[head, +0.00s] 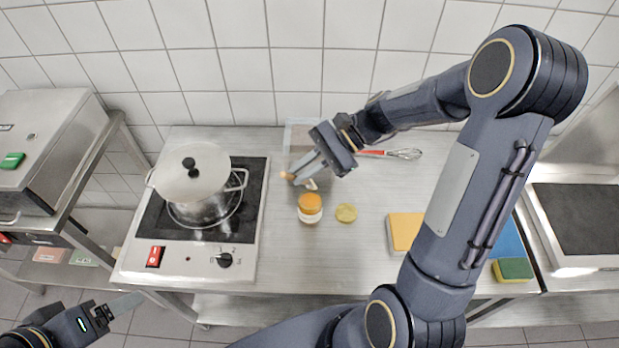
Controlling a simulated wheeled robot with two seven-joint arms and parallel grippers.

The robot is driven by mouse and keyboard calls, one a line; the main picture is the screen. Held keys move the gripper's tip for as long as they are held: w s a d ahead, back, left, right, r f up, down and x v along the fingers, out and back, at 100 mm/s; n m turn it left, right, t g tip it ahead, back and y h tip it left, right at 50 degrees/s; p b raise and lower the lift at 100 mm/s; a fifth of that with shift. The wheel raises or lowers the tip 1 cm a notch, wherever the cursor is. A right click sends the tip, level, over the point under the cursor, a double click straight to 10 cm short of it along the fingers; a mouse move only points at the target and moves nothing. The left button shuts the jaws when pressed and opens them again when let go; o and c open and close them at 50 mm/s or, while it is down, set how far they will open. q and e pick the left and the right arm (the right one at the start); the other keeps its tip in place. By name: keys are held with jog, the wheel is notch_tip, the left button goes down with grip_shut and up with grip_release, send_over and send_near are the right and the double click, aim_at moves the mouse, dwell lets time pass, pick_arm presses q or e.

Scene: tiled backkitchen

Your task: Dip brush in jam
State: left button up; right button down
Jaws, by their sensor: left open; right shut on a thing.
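An open jam jar (310,208) with orange contents stands on the steel counter, its round yellowish lid (346,213) lying flat to its right. My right gripper (300,171) is just behind the jar and slightly to its left. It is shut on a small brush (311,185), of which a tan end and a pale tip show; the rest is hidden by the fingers. The brush looks apart from the jar, but its height is hard to tell. My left gripper (122,303) is open and empty at the lower left, in front of the counter.
A lidded pot (193,190) stands on a hob (250,215) to the left. A clear container (300,130) and a red-handled whisk (405,154) lie behind my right gripper. A yellow sponge-like block (402,232) and a green-yellow sponge (512,270) are at the right.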

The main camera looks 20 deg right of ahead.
notch_tip(320, 180, down, 6)
jog(key=b, duration=0.5)
jog(key=shift+f, duration=0.4)
dwell(2.0)
notch_tip(320, 180, up, 7)
jog(key=p, duration=0.5)
dwell(0.3)
dwell(0.7)
